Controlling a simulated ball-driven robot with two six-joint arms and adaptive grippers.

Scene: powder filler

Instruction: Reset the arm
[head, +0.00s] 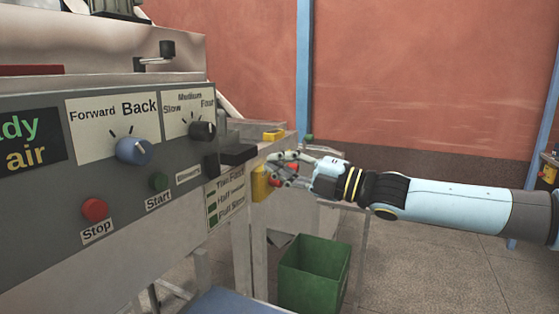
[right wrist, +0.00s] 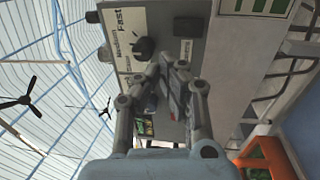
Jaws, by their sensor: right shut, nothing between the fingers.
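My right arm (head: 455,203) reaches in from the right in the head view, held roughly level. My right gripper (head: 275,168) is shut and empty at the right end of the machine panel, by a yellow box (head: 260,184). Whether it touches the box cannot be told. In the right wrist view the closed fingers (right wrist: 172,68) stand in front of the grey panel, below a black knob (right wrist: 143,48) near the word "Fast". My left gripper is not in view.
A green bin (head: 312,272) stands on the floor below my gripper. Floor at right is clear.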

